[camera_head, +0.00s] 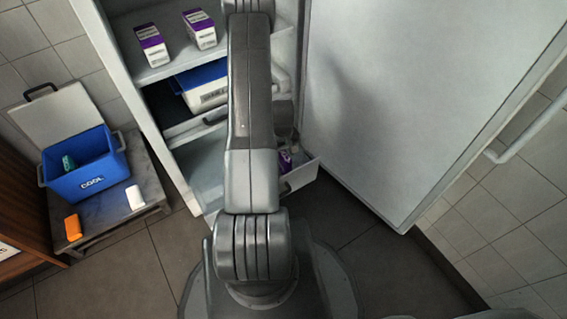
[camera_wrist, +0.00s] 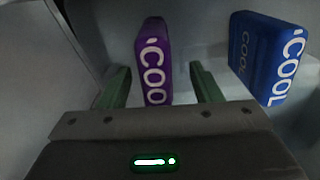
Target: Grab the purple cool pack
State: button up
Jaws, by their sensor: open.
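The purple cool pack (camera_wrist: 153,60) stands upright in the wrist view, with white "COOL" lettering on its near edge. My gripper (camera_wrist: 162,82) is open, with one green finger on each side of the pack. The gap between the pack and each finger is visible, so the fingers do not appear to press on it. In the head view, a small part of the purple pack (camera_head: 286,161) shows in the pulled-out lower drawer, mostly hidden by my arm.
A blue cool pack (camera_wrist: 268,58) stands to the right. The open fridge door (camera_head: 420,100) is at right. A blue COOL box (camera_head: 85,180) stands on a side table at left, with an orange pack (camera_head: 73,228) and a white pack (camera_head: 135,197) beside it.

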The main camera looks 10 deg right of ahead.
jog(key=f, duration=0.1)
jog(key=f+b, duration=0.1)
jog(key=f, duration=0.1)
jog(key=f+b, duration=0.1)
jog(key=f, duration=0.1)
jog(key=shift+w+d+f, duration=0.1)
jog(key=shift+w+d, duration=0.1)
jog(key=shift+w, duration=0.1)
grip_shut()
